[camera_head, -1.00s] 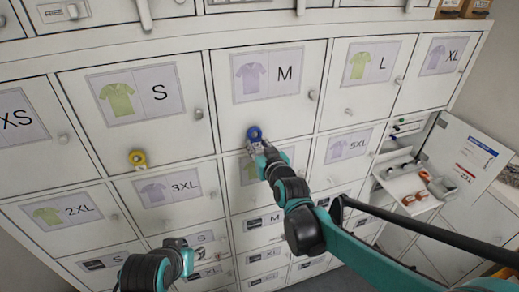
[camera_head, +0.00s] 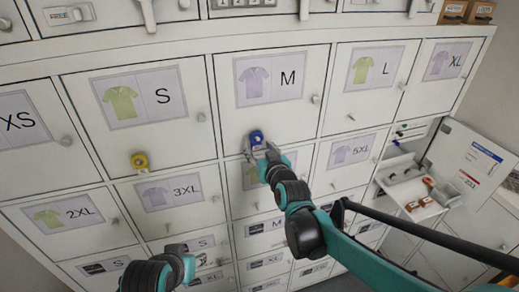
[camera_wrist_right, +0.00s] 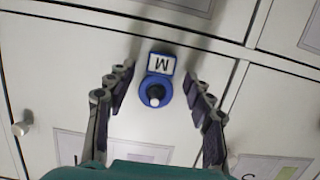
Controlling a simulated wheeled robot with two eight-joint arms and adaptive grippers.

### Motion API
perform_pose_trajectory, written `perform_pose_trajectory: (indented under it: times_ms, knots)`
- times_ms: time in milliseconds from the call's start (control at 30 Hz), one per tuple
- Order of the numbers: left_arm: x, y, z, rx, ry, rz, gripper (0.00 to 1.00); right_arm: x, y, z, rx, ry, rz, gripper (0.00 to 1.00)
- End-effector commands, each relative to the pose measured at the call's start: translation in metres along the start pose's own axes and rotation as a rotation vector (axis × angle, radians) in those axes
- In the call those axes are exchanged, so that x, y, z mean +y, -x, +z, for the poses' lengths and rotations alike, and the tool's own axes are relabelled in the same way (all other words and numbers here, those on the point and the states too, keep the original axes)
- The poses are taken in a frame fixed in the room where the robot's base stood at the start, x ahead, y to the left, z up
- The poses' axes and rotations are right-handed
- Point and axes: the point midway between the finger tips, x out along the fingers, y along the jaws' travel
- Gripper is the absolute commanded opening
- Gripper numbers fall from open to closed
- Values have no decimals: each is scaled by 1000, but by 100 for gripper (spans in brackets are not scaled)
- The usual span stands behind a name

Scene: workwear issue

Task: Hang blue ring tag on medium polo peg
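The blue ring tag (camera_head: 256,137) hangs at the lower left of the door marked M (camera_head: 270,92), which has a purple polo picture. In the right wrist view the blue ring tag (camera_wrist_right: 158,85) shows a white label with an M, and a white peg tip (camera_wrist_right: 155,96) stands within its ring. My right gripper (camera_head: 262,150) is open at the tag. In the right wrist view its fingers (camera_wrist_right: 160,95) stand either side of the tag, apart from it. My left gripper (camera_head: 198,262) is low at the left, partly hidden by its wrist; its opening is unclear.
Round knobs (camera_head: 316,99) stick out from the doors. At right, an open compartment has a pulled-out shelf (camera_head: 408,190) with small items and an open door (camera_head: 472,160).

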Motion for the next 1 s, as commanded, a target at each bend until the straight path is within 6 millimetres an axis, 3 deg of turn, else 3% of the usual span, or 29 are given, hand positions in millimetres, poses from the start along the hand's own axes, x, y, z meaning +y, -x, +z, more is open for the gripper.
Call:
perform_pose_trajectory:
  times_ms: [367, 800, 1000]
  knots:
    - [0, 0, 0, 0, 0, 0, 40, 0, 7, 0, 0, 0, 0, 54]
    - [0, 0, 0, 0, 0, 0, 40, 0, 87, 0, 0, 0, 1, 54]
    - [0, 0, 0, 0, 0, 0, 40, 0, 111, 0, 0, 0, 1, 54]
